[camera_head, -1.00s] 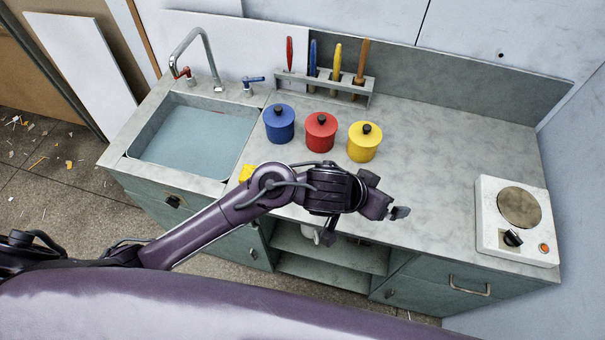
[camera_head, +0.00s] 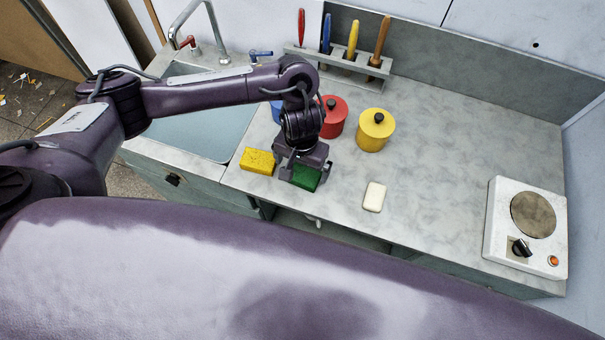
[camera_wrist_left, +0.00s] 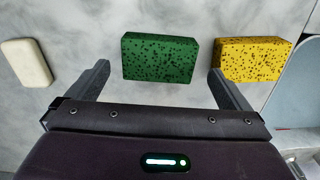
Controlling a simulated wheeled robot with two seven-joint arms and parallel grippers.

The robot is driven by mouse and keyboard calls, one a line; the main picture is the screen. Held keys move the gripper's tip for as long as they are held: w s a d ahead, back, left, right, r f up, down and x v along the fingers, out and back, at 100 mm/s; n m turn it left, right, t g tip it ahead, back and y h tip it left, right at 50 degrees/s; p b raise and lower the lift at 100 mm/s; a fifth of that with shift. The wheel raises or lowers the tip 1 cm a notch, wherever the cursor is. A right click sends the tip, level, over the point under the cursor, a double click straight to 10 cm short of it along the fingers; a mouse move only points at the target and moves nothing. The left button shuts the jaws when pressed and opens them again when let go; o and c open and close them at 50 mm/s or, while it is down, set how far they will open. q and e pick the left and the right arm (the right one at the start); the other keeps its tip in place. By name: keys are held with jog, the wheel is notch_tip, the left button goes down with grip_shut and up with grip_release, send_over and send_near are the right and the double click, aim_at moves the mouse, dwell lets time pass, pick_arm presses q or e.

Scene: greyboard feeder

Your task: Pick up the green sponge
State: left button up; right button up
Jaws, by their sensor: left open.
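The green sponge (camera_head: 306,178) lies on the grey counter near its front edge, partly hidden by my gripper in the head view. My left gripper (camera_head: 303,175) points down over it and is open. In the left wrist view the green sponge (camera_wrist_left: 160,58) lies flat, ahead of and between the two spread fingers of my left gripper (camera_wrist_left: 160,80). No contact between fingers and sponge shows. My right gripper is not in view.
A yellow sponge (camera_head: 258,160) lies just left of the green one. A white soap bar (camera_head: 374,197) lies to the right. Red (camera_head: 334,117) and yellow (camera_head: 375,130) pots stand behind; a blue pot is mostly hidden. A hotplate (camera_head: 527,228) is far right. The sink (camera_head: 204,133) is left.

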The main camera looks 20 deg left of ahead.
aim_at(302, 173)
pick_arm(q)
notch_tip(302, 173, down, 4)
jog(key=shift+d+r, duration=0.1)
jog(key=shift+r, duration=0.05)
jog(key=shift+f, duration=0.2)
jog(key=c, duration=0.9)
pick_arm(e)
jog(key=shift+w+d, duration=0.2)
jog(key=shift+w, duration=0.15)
pick_arm(q)
jog(key=shift+r, duration=0.1)
jog(key=shift+r, duration=0.45)
jog(key=shift+r+p, duration=2.4)
jog(key=shift+r, duration=7.1)
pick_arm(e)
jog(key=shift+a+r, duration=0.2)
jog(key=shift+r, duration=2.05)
